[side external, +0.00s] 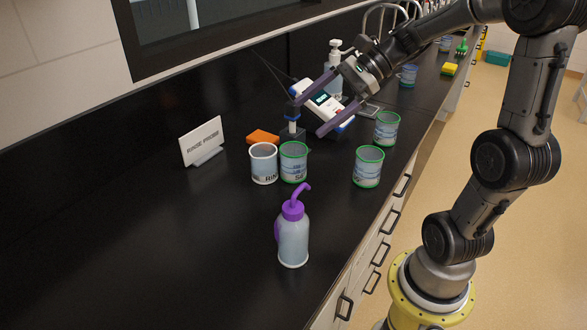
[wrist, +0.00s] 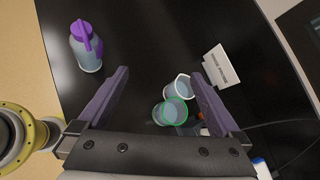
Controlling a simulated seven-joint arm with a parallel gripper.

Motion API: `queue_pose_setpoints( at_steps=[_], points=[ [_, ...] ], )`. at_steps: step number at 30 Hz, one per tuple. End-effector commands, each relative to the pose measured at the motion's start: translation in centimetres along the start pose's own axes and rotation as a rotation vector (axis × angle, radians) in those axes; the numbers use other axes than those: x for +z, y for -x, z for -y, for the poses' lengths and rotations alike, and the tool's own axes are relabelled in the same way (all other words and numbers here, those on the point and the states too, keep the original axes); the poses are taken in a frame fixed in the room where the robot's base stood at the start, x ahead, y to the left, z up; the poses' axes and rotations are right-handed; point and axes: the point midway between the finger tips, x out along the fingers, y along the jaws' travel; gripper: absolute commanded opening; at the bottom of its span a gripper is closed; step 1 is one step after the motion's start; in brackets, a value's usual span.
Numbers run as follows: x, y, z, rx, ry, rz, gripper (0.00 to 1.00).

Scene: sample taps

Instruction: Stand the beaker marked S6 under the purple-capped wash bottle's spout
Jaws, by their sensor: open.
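The purple-capped wash bottle (side external: 293,238) stands upright on the black bench, its purple spout bent to the right; it also shows in the wrist view (wrist: 88,52). No beaker stands under the spout. A green-rimmed beaker (side external: 293,165) stands behind the bottle; its label seems to start with S, but I cannot read the digit surely. Two more green-rimmed beakers, a nearer one (side external: 368,168) and a farther one (side external: 386,129), stand to the right, marks unreadable. I cannot tell which is S6. My gripper (side external: 309,118) is open and empty, above the bench by the meter.
A white-rimmed beaker (side external: 264,165) with a RIN… label stands left of the middle green-rimmed one. A RINSE PROBE sign (side external: 201,141), an orange block (side external: 263,137) and a white-and-blue meter (side external: 325,105) stand behind. Bench is clear left of the bottle.

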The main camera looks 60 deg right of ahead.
Motion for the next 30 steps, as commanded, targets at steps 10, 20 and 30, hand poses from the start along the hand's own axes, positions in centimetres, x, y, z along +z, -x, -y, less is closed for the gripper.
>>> queue_pose_setpoints(
  at_steps=[10, 20, 30],
  points=[
    [-6.7, 2.6, 6.2, -0.230, -0.494, 0.223, 1.00],
    [-13.5, -3.1, 3.4, -0.228, -0.481, 0.217, 1.00],
    [-15.2, -6.1, 3.1, -0.228, -0.470, 0.215, 1.00]
  ],
)
